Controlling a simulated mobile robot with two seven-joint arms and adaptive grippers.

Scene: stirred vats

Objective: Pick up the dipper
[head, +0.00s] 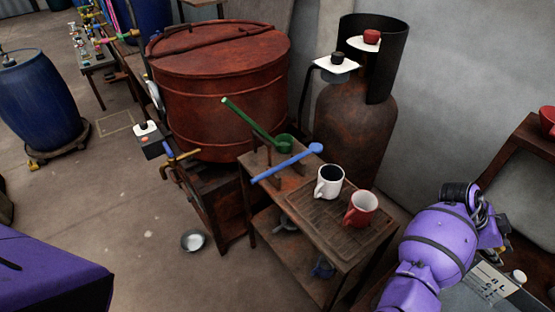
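The green long-handled dipper (250,117) lies on a small wooden rack on the table, its cup (285,144) at the lower right and its handle slanting up to the left. A blue long-handled tool (285,164) with a small rounded end lies just in front of it. My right gripper (462,193) is at the right, beyond my purple wrist and well apart from the dipper. Its fingers are dark and small in the picture, so I cannot tell their opening. My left gripper does not show.
The wooden table (343,262) also holds a white mug (327,186) and a red mug (356,215). A rusty red vat (222,100) and a rusty gas cylinder (352,137) stand behind. A metal bowl (193,241) sits on the floor. Open floor lies left.

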